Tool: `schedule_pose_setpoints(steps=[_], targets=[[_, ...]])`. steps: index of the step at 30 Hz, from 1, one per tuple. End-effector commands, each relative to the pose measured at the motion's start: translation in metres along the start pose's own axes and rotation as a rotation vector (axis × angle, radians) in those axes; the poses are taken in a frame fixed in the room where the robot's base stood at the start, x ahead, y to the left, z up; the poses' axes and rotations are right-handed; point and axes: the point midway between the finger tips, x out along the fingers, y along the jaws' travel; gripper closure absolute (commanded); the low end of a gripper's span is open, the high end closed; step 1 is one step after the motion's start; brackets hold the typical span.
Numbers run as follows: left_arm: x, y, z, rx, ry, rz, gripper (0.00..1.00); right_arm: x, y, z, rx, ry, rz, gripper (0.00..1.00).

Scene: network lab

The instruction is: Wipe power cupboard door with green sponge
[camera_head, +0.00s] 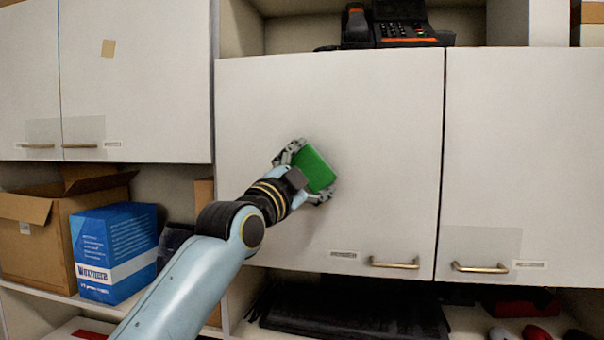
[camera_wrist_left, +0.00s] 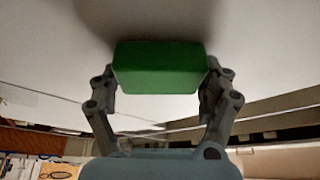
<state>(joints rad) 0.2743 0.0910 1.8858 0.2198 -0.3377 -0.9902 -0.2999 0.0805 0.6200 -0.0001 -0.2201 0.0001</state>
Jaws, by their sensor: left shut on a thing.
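My left gripper (camera_head: 305,172) is shut on the green sponge (camera_head: 316,168), with one finger on each side of it. The sponge also shows between the fingers in the left wrist view (camera_wrist_left: 160,68). It is held up at the white cupboard door (camera_head: 380,130), left of the door's middle. In the left wrist view a dark shadow lies on the door by the sponge's far edge; the sponge seems to be at or very near the surface. The door is closed, with a metal handle (camera_head: 394,264) and a small label at its lower right. My right gripper is not in view.
A black telephone (camera_head: 400,26) stands above the door. Another closed door (camera_head: 525,150) is to the right. A blue box (camera_head: 115,250) and an open cardboard box (camera_head: 45,230) stand on the shelf at left. A black item (camera_head: 350,310) lies below the door.

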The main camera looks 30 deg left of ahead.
Motion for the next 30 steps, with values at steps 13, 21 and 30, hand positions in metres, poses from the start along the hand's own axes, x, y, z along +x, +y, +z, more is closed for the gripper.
schedule_pose_setpoints(steps=[13, 21, 30], targets=[[-0.008, -0.022, 0.023, 0.003, -0.001, 0.000, 0.46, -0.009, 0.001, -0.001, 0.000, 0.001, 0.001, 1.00], [-0.011, -0.028, 0.030, 0.002, -0.002, 0.001, 0.46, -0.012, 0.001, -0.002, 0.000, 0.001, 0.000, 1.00], [-0.020, -0.047, 0.049, 0.003, -0.003, 0.001, 0.46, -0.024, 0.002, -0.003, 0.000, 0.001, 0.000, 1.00]])
